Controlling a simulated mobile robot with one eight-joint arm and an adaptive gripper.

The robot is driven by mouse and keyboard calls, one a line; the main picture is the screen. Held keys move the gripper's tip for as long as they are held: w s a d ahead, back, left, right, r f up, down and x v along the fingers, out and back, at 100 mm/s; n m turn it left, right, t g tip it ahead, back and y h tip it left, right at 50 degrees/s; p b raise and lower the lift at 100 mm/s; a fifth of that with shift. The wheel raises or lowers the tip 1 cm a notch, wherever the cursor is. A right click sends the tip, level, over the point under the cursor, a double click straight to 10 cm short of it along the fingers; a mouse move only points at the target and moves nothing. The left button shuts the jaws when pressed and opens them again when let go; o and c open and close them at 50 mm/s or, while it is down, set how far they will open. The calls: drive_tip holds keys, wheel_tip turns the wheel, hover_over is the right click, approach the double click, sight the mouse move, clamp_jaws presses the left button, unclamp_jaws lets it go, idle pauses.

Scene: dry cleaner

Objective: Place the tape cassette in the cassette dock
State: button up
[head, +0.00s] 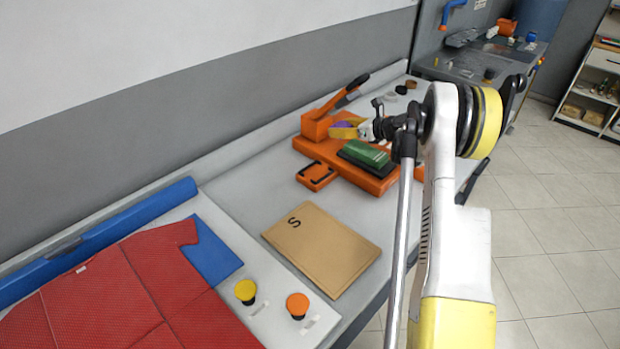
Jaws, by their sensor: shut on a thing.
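My gripper (366,130) is at the orange machine (375,183) on the bench, partly hidden by its own wrist. It is shut on a small yellow piece with a purple round part (345,128), which looks like the tape cassette. The piece is held beside the orange block with a black-tipped lever (313,126). I cannot tell whether it touches the machine. A small orange tray with black corner marks (316,176) lies in front of the machine. It may be the cassette dock, but I cannot tell for sure.
A green block on a dark base (366,153) sits on the machine, just below my gripper. A brown board marked S (321,249) lies nearer. Red cloth (110,290), a yellow button (245,291) and an orange button (297,305) are at front left.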

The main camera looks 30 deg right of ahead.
drive_tip(key=b, duration=0.3)
hover_over(316, 173)
wheel_tip(316, 173, down, 7)
drive_tip(key=shift+f, duration=0.1)
drive_tip(key=shift+f+b, duration=0.75)
drive_tip(key=shift+f, duration=1.15)
drive_tip(key=shift+f, duration=0.2)
drive_tip(key=o, duration=1.2)
drive_tip(key=shift+c, duration=0.2)
